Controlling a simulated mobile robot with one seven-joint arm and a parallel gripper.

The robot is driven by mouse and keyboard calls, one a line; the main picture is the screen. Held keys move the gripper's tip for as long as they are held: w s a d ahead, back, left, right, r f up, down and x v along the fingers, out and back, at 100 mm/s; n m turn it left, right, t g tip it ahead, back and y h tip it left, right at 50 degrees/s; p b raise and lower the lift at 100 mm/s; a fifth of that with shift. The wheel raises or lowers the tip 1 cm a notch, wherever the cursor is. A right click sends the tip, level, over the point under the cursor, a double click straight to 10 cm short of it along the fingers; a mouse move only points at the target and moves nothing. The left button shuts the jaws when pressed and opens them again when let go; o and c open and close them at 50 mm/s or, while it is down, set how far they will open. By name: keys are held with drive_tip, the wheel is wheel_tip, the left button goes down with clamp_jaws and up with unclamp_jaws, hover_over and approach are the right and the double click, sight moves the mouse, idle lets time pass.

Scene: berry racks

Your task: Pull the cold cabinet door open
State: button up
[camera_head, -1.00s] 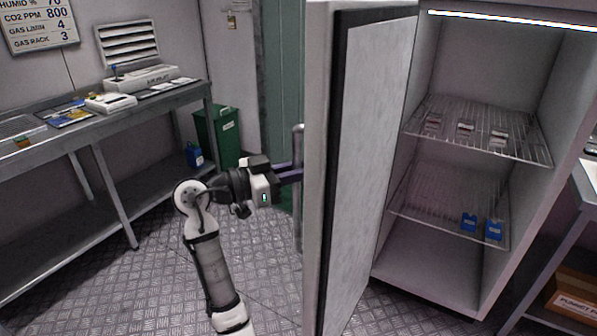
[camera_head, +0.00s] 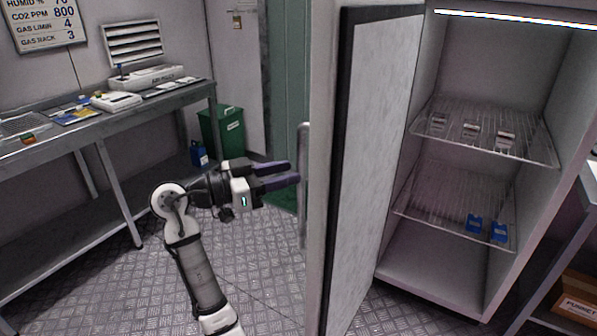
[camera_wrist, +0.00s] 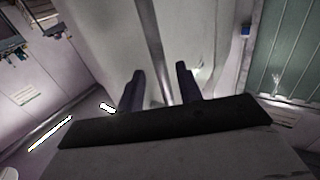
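The cold cabinet door (camera_head: 375,150) stands wide open, swung toward me, with its inner panel and dark seal showing. Its long vertical metal handle (camera_head: 302,190) is on the outer face and also shows in the wrist view (camera_wrist: 152,45). The cabinet (camera_head: 440,265) is lit inside, with wire shelves in view. My gripper (camera_head: 292,174) is left of the handle, its two dark fingers apart and pointing at it. In the wrist view my gripper (camera_wrist: 160,82) is open, and the handle bar lies beyond the fingertips, with nothing held.
A metal bench (camera_head: 120,120) runs along the left. A green bin (camera_head: 222,132) stands behind my arm. The floor (camera_head: 265,285) between bench and door is clear.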

drive_tip(key=b+v, duration=0.1)
drive_tip(key=v, duration=0.8)
drive_tip(key=shift+a, duration=0.2)
drive_tip(key=shift+s, duration=0.1)
